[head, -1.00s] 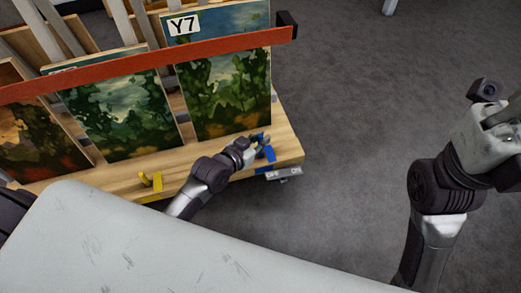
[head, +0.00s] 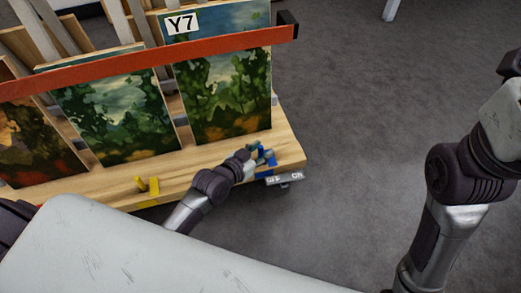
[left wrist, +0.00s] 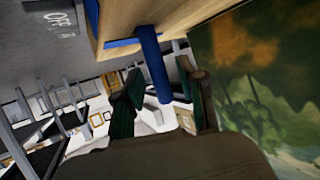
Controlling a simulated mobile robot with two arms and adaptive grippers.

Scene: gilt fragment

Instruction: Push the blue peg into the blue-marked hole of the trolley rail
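The blue peg (left wrist: 156,65) stands upright out of the trolley's wooden base, at the blue mark (left wrist: 122,43) on its edge; how deep it sits I cannot tell. In the head view the blue mark (head: 265,169) is near the base's front right corner. My left gripper (head: 262,155) is there, partly covering the peg. In the left wrist view my left gripper (left wrist: 165,100) is open, with green-padded fingers on either side of the peg's free end and gaps beside it. My right arm is at the right edge, its gripper out of frame.
A yellow peg (head: 153,186) stands on the wooden base (head: 110,190) farther left. Paintings (head: 228,95) stand behind a red bar (head: 130,66). A grey OFF/ON plate (head: 285,178) sits below the front right corner.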

